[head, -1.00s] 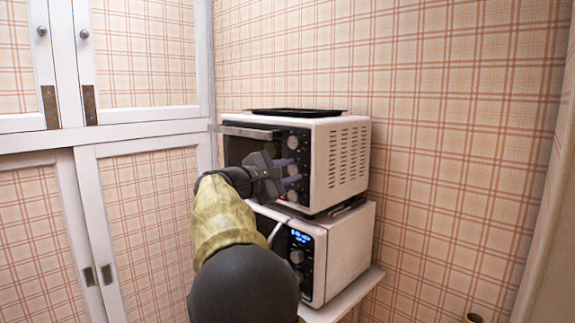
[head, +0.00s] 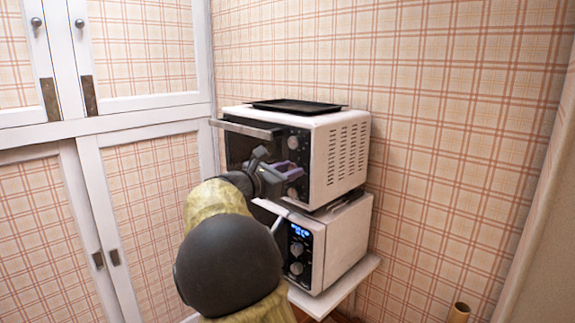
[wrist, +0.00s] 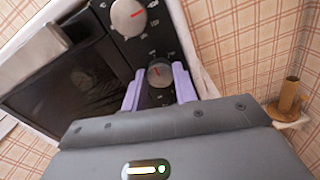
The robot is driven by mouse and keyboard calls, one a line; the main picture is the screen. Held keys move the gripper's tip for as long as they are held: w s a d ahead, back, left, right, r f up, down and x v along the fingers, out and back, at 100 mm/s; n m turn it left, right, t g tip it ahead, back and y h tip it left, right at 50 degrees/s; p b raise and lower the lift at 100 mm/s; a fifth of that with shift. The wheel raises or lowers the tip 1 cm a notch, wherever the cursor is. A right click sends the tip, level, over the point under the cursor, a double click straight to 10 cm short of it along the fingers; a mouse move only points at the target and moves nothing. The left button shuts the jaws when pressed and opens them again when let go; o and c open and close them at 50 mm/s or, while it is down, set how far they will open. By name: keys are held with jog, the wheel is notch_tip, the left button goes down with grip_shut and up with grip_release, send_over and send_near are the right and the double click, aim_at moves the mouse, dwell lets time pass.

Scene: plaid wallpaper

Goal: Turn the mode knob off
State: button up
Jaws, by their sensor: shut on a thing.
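The toaster oven (head: 345,150), white with a black front, stands on top of another white appliance. Its control strip carries a column of round knobs. The upper knob (head: 293,142) is clear of my gripper and shows in the wrist view (wrist: 128,18) with a red pointer mark. The lower knob (head: 292,193) shows just below my gripper. My gripper (head: 291,170) is at the middle knob, shut on it. In the wrist view the middle knob (wrist: 160,73) sits between the two purple fingers, with a small red mark on its face. Its label is too small to read.
A dark tray (head: 297,106) lies on top of the oven. The oven's door handle (head: 245,128) juts out left of the knobs. The lower appliance (head: 335,245) has a lit blue display and stands on a white shelf (head: 345,285). White cupboards (head: 150,190) stand at left.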

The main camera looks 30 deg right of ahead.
dwell(0.4)
jog(key=o, duration=1)
jog(key=shift+c, duration=0.2)
jog(key=b+v, duration=0.3)
jog(key=v, duration=1.4)
jog(key=shift+a, duration=0.15)
